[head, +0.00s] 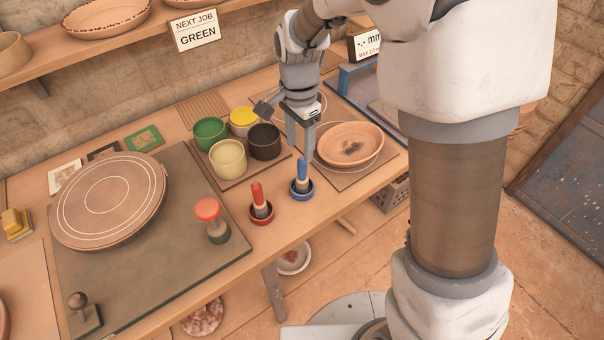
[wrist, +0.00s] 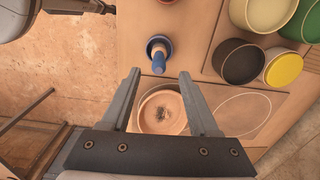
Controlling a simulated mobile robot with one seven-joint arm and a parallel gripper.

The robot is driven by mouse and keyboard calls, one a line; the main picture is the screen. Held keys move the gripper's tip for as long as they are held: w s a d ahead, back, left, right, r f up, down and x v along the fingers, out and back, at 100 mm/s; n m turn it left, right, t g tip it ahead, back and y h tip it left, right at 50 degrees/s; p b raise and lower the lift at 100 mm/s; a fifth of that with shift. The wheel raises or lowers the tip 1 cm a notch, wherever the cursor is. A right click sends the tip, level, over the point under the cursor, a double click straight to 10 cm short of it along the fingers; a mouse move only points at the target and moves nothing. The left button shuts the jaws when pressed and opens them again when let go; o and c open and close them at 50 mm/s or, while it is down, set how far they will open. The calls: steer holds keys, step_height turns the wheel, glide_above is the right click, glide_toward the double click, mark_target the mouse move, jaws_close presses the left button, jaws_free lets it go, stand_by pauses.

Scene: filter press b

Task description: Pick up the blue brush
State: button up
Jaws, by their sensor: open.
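The blue brush (head: 303,175) stands upright in a small blue holder (head: 302,190) near the front edge of the table. In the wrist view the blue brush (wrist: 165,26) is seen from above, with its holder (wrist: 158,47) around its base, ahead of the open fingertips. My gripper (head: 302,150) is open and empty, pointing down above and close behind the brush in the head view. In the wrist view my gripper (wrist: 160,78) has its fingers spread on either side of a clay bowl lower down.
A red brush (head: 258,197) stands in a red holder to the left. Several glaze cups, including a black one (head: 264,142), stand behind. A clay bowl (head: 348,144) lies to the right. A sign reads "NEXT JOB GREEN" (head: 196,30).

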mark_target(302, 169)
steer(key=f, duration=0.9)
steer(key=shift+w+d, duration=0.1)
steer(key=shift+d, duration=0.15)
steer(key=shift+c, duration=0.2)
jaws_close()
